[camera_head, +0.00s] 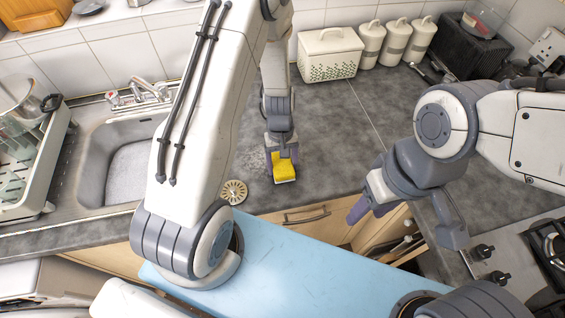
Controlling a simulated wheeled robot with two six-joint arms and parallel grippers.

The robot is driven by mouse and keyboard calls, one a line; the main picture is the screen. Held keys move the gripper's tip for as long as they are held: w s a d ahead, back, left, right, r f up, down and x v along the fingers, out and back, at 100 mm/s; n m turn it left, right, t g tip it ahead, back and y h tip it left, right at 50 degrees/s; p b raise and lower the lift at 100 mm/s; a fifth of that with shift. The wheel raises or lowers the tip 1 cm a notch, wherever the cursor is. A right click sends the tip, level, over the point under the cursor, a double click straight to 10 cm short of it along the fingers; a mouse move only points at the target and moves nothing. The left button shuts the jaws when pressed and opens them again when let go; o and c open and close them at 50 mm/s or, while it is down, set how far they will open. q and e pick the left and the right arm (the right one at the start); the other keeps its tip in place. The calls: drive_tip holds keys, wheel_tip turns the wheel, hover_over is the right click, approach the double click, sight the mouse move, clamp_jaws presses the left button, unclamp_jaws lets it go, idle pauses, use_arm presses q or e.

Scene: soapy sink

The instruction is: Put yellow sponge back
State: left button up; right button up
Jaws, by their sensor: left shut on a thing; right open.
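The yellow sponge (285,171), a small block with a pale lower edge, is on or just above the grey countertop, right of the sink. I cannot tell whether it touches the counter. My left gripper (283,158) points down and is shut on the sponge; its fingers hide part of the sponge's far side. My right gripper (405,217) is open and empty, in front of the counter edge near the drawers.
A sink (118,165) with a tap (143,90) and a dish rack (35,165) are at the left. A round drain-like disc (234,192) lies near the sponge. A bread bin (330,55) and canisters (396,42) stand at the back. A stove (520,262) is at right. The middle counter is clear.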

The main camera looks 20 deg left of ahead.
use_arm(q)
drive_tip(key=shift+f, duration=0.25)
drive_tip(key=o, duration=1.1)
drive_tip(key=shift+o, duration=0.2)
drive_tip(key=shift+s, duration=0.1)
drive_tip(key=shift+f, duration=0.1)
